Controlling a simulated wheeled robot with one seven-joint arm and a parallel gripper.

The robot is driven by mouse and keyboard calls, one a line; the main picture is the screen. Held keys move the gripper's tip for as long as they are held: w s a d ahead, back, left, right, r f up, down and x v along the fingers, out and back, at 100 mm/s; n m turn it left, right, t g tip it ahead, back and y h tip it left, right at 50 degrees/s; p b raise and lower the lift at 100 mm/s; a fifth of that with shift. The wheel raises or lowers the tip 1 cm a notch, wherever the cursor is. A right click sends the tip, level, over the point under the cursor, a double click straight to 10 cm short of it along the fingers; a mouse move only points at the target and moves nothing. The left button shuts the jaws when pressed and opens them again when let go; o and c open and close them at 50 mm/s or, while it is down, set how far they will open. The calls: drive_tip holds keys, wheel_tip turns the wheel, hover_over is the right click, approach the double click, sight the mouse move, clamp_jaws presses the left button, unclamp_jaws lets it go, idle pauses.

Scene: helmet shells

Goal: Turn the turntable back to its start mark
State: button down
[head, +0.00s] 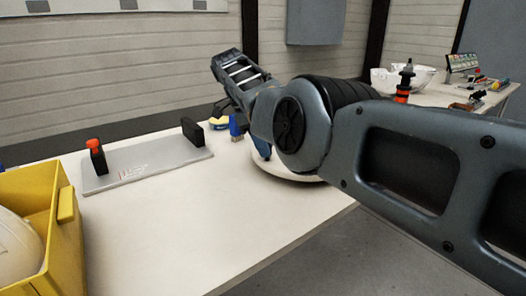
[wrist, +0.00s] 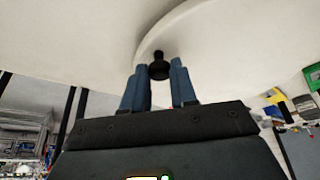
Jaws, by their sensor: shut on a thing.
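The turntable (head: 292,177) is a pale round disc near the table's right side. My arm hides most of it in the head view. The wrist view shows a broad pale surface with a curved rim (wrist: 146,38) and a small black knob (wrist: 158,57) beside that rim. My gripper (wrist: 160,74) has its two blue fingers on either side of the knob, shut on it. I cannot make out a start mark on the turntable.
A grey plate (head: 150,172) with red marks, an orange-topped black post (head: 97,158) and a black block (head: 193,133) lies left. A yellow bin (head: 68,240) holds a pale shell (head: 18,245). The front middle of the table is clear. Another bench (head: 440,100) stands back right.

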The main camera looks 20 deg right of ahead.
drive_tip(key=shift+w+d+r, duration=0.1)
drive_tip(key=shift+d, duration=0.05)
drive_tip(key=c, duration=0.9)
unclamp_jaws()
